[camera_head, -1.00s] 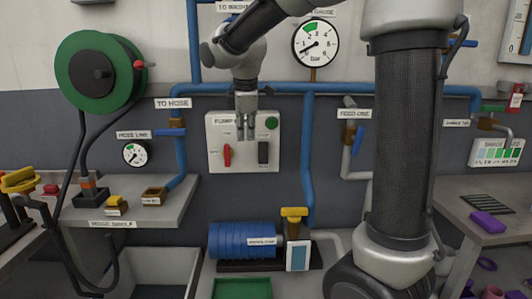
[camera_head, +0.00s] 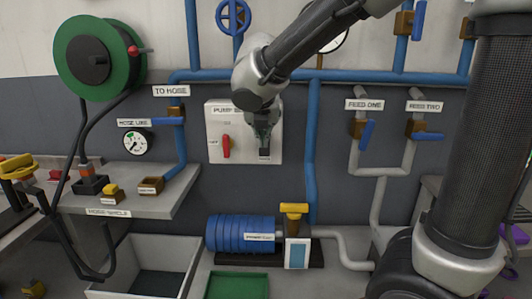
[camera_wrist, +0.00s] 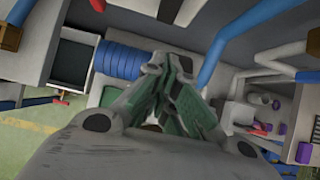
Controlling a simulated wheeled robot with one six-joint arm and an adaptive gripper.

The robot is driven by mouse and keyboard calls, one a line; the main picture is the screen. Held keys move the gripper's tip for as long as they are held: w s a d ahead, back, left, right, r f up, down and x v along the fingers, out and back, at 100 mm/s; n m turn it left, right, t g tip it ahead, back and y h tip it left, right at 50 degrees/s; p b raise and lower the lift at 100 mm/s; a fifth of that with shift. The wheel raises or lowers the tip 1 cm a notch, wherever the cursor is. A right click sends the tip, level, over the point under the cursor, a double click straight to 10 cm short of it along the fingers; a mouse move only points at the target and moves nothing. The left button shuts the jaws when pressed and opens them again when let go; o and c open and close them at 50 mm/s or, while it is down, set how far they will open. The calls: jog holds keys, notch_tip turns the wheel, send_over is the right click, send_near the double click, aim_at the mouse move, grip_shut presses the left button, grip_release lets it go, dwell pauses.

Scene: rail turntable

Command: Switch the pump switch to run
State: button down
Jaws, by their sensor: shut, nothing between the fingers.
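The white pump panel (camera_head: 214,121) is on the wall, its label partly covered by my arm. A red lever (camera_head: 226,146) stands upright on its left half, with a small label to its left. A black switch (camera_head: 264,153) is on its right half; its lower end shows and my gripper hides the rest. My gripper (camera_head: 263,143) is shut and empty, pointing down in front of the right half. I cannot tell whether it touches the switch. In the wrist view the closed fingers (camera_wrist: 165,72) meet near the middle; the panel is not clear there.
Blue pipes (camera_head: 313,150) run above and right of the panel. Below are a blue pump (camera_head: 240,234), a yellow-handled valve (camera_head: 294,209) and a green tray (camera_head: 237,286). A hose shelf (camera_head: 125,190) juts out at left. Two feed valves (camera_head: 361,130) are at right.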

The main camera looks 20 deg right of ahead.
jog(key=w+r+x, duration=0.1)
jog(key=w+x, duration=0.1)
jog(key=x, duration=1.1)
jog(key=shift+d+r, duration=0.25)
jog(key=shift+r, duration=0.1)
jog(key=shift+w, duration=0.15)
jog(key=shift+w+d+f, duration=0.1)
jog(key=shift+w+f, duration=0.2)
jog(key=shift+w, duration=0.05)
jog(key=shift+r, duration=0.1)
